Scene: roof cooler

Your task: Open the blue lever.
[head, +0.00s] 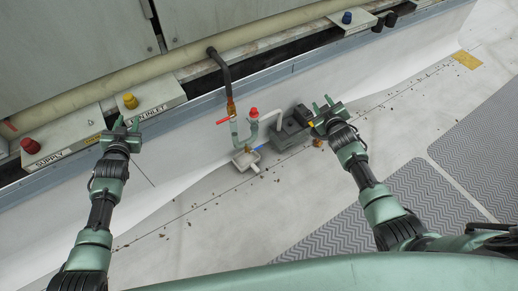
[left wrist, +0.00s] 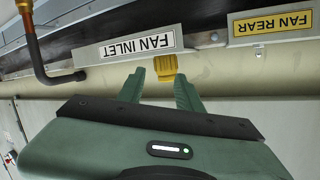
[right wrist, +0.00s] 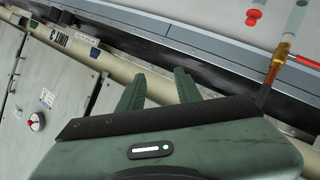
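A small blue piece (head: 263,147), probably the blue lever, shows low by the wall between a white box and a grey block; it is small and partly hidden. A red lever (head: 224,121) and a red knob (head: 253,113) sit on the green pipework above it. Both also show in the right wrist view, the lever (right wrist: 308,62) and the knob (right wrist: 253,17). My left gripper (head: 127,124) is open and empty near the yellow knob (left wrist: 165,67), left of the pipework. My right gripper (head: 322,104) is open and empty, right of the grey block.
The white box (head: 246,160) and the grey block (head: 291,129) stand on the floor by the wall. A red knob (head: 30,146) and a dark blue knob (head: 347,17) sit on the labelled ledge. Grey ribbed mats (head: 340,235) lie on the right; the pale floor has scattered debris.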

